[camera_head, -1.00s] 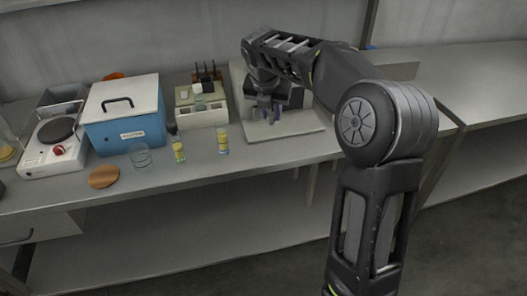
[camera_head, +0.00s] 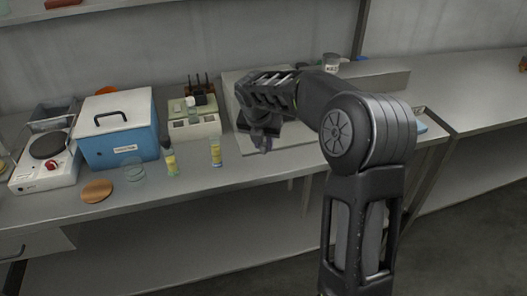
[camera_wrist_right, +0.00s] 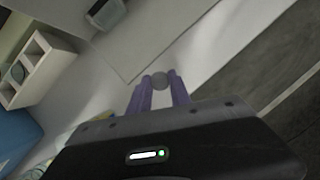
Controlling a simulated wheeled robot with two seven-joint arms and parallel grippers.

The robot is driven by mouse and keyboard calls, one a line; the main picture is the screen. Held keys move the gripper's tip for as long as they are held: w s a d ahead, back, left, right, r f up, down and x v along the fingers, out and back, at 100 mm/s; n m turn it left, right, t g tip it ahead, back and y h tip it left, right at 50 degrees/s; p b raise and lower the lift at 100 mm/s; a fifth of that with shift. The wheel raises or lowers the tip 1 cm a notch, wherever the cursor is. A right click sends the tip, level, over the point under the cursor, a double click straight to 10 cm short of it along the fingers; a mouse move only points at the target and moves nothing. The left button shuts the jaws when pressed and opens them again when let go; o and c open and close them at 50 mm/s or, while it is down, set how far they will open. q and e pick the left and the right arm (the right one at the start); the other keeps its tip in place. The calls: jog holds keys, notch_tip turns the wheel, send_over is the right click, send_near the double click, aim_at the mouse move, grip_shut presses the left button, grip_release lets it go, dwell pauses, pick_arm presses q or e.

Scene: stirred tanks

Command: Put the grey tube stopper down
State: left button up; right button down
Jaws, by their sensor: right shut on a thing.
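The grey tube stopper (camera_wrist_right: 159,81) shows in the right wrist view as a small round grey piece between the purple fingertips. My right gripper (camera_head: 263,147) is shut on it and points down over the front part of a pale board (camera_head: 300,145) on the bench. The board also shows in the right wrist view (camera_wrist_right: 150,45). The stopper is too small to make out in the head view. I cannot tell how far it is above the surface. My left gripper is not in view.
Two yellow-labelled vials (camera_head: 215,152) (camera_head: 171,160), a glass beaker (camera_head: 133,170) and a round brown disc (camera_head: 96,190) stand left of the board. Behind them are a white rack (camera_head: 195,128), a blue box (camera_head: 118,135) and a hotplate (camera_head: 45,160). The bench's front edge is close.

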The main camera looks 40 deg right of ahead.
aim_at(263, 149)
jog(key=shift+f, duration=1.7)
jog(key=shift+f, duration=0.1)
jog(key=shift+f, duration=0.1)
jog(key=c, duration=1.2)
grip_release()
jog(key=v, duration=1.2)
jog(key=shift+r, duration=0.2)
